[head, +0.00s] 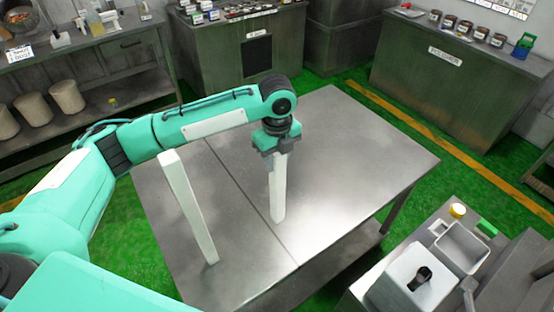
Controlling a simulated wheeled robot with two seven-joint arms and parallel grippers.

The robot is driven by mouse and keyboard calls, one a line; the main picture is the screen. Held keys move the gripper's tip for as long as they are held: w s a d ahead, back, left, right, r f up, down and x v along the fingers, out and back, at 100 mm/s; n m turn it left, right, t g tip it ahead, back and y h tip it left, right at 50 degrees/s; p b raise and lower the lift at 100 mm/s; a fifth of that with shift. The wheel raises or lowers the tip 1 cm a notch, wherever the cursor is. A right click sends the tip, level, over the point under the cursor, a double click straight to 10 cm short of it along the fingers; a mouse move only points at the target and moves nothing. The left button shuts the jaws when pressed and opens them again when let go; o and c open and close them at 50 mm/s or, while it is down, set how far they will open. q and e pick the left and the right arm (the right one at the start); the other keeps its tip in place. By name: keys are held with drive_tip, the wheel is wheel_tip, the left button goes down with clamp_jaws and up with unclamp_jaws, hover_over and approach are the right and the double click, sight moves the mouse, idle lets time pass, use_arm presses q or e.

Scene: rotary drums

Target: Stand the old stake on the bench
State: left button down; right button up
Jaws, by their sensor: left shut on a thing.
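My left gripper (279,152) comes down from above, shut on the top of a white stake (278,192). This stake is upright over the metal bench (350,150), and its lower end is at the bench top; I cannot tell whether it touches. I cannot tell from looks which stake is the old one. My right gripper is not in view.
The bench's right half is clear. A side table at the lower right holds a grey tray (466,250), a white box (410,280) and a yellow-lidded jar (457,210). Green cabinets (450,80) stand behind, and a shelf with pale drums (67,97) at the left.

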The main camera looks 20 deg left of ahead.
use_arm(q)
drive_tip(key=shift+f, duration=0.75)
drive_tip(key=c, duration=1)
unclamp_jaws()
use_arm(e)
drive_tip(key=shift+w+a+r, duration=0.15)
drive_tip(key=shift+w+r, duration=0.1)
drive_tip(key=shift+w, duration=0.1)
use_arm(q)
wheel_tip(320, 180, up, 11)
drive_tip(key=b, duration=0.3)
drive_tip(key=shift+r+b, duration=0.3)
drive_tip(key=shift+r, duration=0.3)
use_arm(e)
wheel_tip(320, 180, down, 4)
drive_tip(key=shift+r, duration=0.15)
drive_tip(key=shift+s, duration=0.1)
